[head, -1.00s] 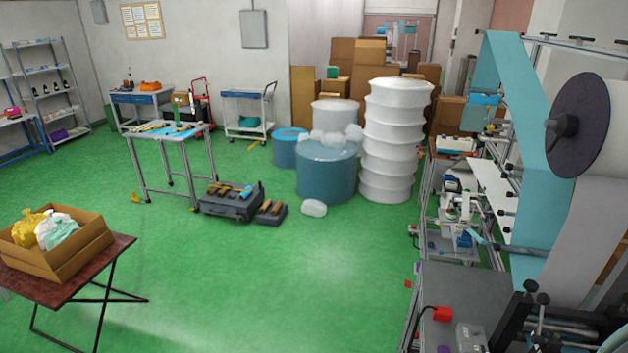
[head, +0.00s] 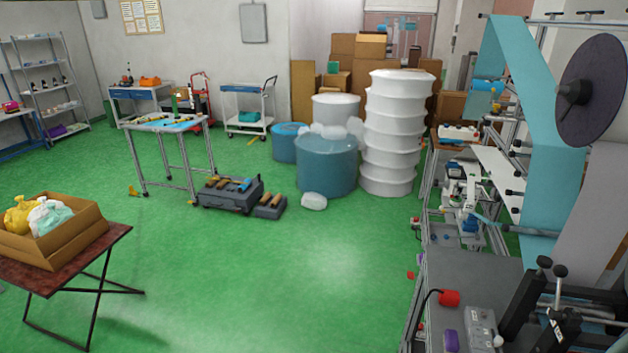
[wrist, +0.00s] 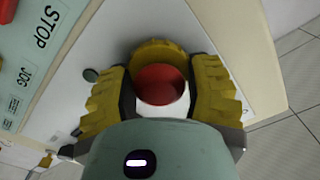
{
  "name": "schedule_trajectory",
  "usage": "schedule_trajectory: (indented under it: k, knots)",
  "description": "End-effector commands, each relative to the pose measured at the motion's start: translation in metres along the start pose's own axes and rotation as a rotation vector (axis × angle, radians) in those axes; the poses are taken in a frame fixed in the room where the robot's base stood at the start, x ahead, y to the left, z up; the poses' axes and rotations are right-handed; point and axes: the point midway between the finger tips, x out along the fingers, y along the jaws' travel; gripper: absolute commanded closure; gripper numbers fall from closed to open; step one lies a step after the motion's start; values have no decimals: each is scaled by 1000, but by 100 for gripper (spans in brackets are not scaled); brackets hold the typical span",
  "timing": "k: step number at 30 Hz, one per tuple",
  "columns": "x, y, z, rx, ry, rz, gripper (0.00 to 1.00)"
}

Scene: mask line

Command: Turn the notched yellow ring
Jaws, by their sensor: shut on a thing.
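In the wrist view, the yellow ring (wrist: 157,51) sits around a red round button (wrist: 160,84) on a pale panel. Its far rim shows between my fingers, and its near side is hidden by my gripper. My gripper (wrist: 159,76) has a dark inner pad on either side of the ring, with yellow notched surfaces along the outside. It is shut on the ring. I cannot make out the ring or my gripper in the head view.
STOP and JOG labels (wrist: 40,32) mark a pale green strip beside the ring. The machine (head: 470,270) with its blue web (head: 530,130) stands along the right. Green floor (head: 300,270) is open in the middle. A folding table (head: 90,245) holds a box at left.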

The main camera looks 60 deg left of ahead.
Motion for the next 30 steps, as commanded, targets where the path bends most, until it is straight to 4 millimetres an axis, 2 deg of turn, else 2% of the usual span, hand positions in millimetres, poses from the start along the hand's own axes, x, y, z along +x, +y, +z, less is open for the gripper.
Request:
schedule_trajectory:
  k: [12, 29, 30]
  knots:
    - [0, 1, 1, 195, -4, 1, 82]
    - [0, 1, 1, 221, -3, 2, 82]
    - [0, 1, 1, 221, -3, 2, 41]
